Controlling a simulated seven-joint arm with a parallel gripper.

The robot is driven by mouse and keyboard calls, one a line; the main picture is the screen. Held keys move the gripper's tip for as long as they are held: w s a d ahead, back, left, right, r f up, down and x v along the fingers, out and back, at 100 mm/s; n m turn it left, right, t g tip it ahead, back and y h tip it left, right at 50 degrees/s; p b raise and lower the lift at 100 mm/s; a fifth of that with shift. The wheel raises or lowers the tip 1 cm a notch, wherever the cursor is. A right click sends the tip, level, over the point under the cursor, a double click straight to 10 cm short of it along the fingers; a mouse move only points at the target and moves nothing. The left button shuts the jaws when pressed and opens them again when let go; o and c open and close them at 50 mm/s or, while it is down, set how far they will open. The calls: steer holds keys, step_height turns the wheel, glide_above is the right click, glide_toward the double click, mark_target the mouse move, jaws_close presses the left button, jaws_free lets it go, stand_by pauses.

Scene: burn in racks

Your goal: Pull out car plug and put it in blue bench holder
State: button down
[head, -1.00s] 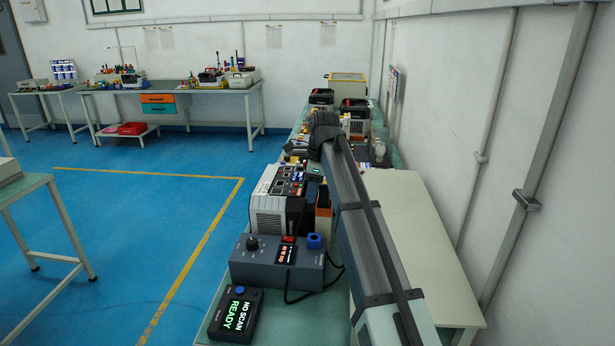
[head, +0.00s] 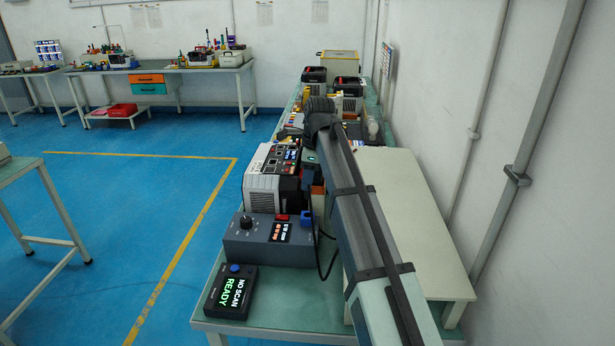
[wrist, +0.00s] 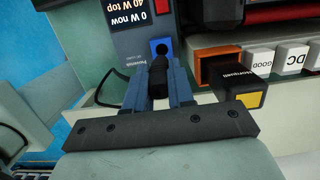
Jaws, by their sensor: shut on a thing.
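My gripper (wrist: 160,88) is shut on a black car plug (wrist: 158,76), held between its two blue-grey fingers in the wrist view. The plug's far end is at the lower edge of the blue bench holder (wrist: 161,45), whose dark round opening shows just beyond it. I cannot tell whether the plug touches the holder. In the head view, the blue holder (head: 306,216) is at the right end of the grey meter box (head: 268,241). My arm hides most of my gripper and the plug there.
A black cable (wrist: 95,88) loops left of my fingers. A black READY display (head: 231,292) sits at the bench's front; a grey machine (head: 271,180) stands behind the meter box.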

mark_target(308, 193)
steer(key=shift+f, duration=2.45)
steer(key=c, duration=1.6)
jaws_free()
jaws_close()
